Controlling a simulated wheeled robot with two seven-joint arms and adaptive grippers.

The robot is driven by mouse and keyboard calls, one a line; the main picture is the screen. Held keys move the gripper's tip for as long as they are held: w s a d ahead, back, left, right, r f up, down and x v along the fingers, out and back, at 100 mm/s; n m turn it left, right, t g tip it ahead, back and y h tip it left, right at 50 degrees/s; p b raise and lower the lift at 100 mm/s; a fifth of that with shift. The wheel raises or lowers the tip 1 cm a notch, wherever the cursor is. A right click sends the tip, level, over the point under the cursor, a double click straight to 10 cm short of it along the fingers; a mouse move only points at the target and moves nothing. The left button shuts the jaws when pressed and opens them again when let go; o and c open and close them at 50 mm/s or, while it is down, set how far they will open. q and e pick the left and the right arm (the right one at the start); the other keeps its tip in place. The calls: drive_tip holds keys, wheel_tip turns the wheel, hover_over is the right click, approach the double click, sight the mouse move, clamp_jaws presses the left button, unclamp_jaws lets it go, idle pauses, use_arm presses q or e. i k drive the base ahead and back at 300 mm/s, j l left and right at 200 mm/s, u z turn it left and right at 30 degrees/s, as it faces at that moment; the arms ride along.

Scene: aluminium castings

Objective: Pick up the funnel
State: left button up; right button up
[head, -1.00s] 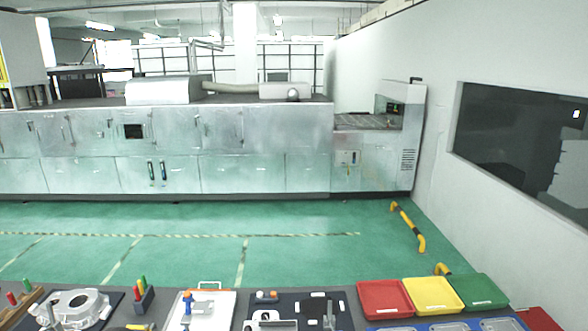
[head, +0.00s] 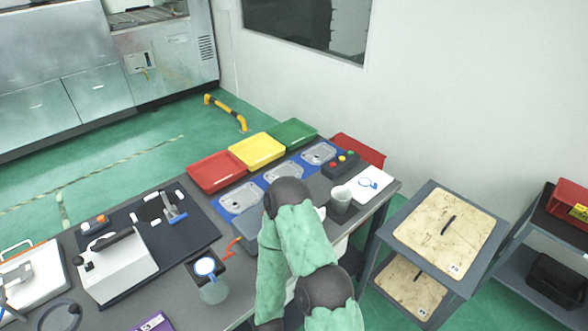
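No thing in view is clearly a funnel. A pale translucent vessel with a blue ring at its top (head: 213,291) stands near the table's front edge; I cannot tell whether it is the funnel. A pale grey cup-like thing (head: 341,196) sits farther right on the table, and I cannot tell its exact shape. My arm in a green sleeve rises from the bottom edge between these two and bends back down, covering part of the table. Neither of my grippers shows in the head view.
The grey table (head: 175,283) carries red (head: 215,170), yellow (head: 257,149) and green (head: 293,133) trays at its back. A cart with a beige top board (head: 450,231) stands right of the table.

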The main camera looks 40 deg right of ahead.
sight(341, 196)
drive_tip(key=z, duration=1.8)
drive_tip(key=i+l+z, duration=0.25)
drive_tip(key=i+l, duration=0.15)
